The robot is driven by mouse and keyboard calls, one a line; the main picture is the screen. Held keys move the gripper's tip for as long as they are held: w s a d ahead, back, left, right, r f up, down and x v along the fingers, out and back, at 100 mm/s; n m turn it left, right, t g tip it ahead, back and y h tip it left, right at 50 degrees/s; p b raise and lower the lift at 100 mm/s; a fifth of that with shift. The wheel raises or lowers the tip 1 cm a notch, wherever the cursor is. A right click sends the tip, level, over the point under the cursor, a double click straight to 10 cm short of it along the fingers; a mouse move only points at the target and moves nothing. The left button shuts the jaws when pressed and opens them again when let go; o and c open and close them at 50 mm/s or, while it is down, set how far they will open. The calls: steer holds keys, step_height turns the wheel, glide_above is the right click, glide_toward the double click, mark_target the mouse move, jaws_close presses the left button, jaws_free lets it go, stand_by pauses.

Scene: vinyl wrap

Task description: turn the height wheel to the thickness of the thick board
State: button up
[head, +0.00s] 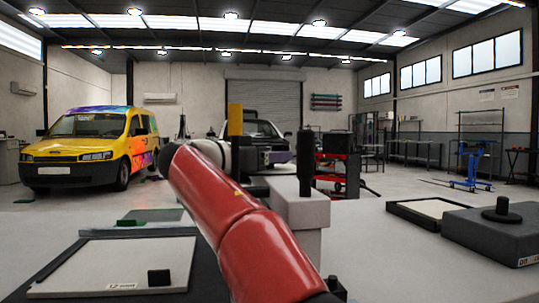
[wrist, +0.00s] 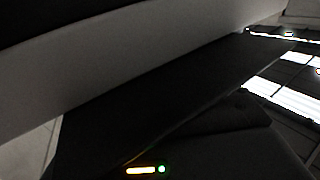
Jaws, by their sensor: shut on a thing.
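My red and white arm reaches up and away in the head view, and my gripper (head: 268,157) is at its far end, small and partly hidden. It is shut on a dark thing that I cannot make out. It is close to a pale grey post (head: 302,212) with an upright black rod (head: 305,165). A yellow upright block (head: 235,120) shows just above the wrist. I cannot pick out the height wheel for certain.
A dark grey box (head: 495,238) with a black knob (head: 502,208) stands at the right, beside a shallow dark-rimmed tray (head: 395,212). Further back are a yellow van (head: 85,150) and a red tool cart (head: 335,175). The pale surface between post and tray looks clear.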

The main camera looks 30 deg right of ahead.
steer(key=m+g+p, duration=0.1)
steer(key=g+p, duration=0.1)
steer(key=shift+w+a+r+m+g+p, duration=0.1)
steer(key=shift+w+r+m+g+p, duration=0.1)
steer(key=shift+r+m+g+p, duration=0.15)
steer(key=shift+f+m+g+p, duration=0.1)
steer(key=shift+m+g+p, duration=0.4)
steer(key=shift+g, duration=0.45)
steer(key=shift+s+f+m+g, duration=0.1)
steer(key=shift+f+m+g, duration=0.05)
steer(key=shift+m+g, duration=0.35)
steer(key=shift+s+f+m+g, duration=0.1)
steer(key=shift+m+g, duration=0.25)
steer(key=shift+g, duration=0.25)
steer(key=o, duration=1)
steer(key=a, duration=0.5)
steer(key=w+a, duration=0.1)
steer(key=a, duration=0.1)
steer(key=shift+w+a, duration=0.1)
steer(key=shift+a, duration=0.15)
steer(key=shift+c, duration=0.2)
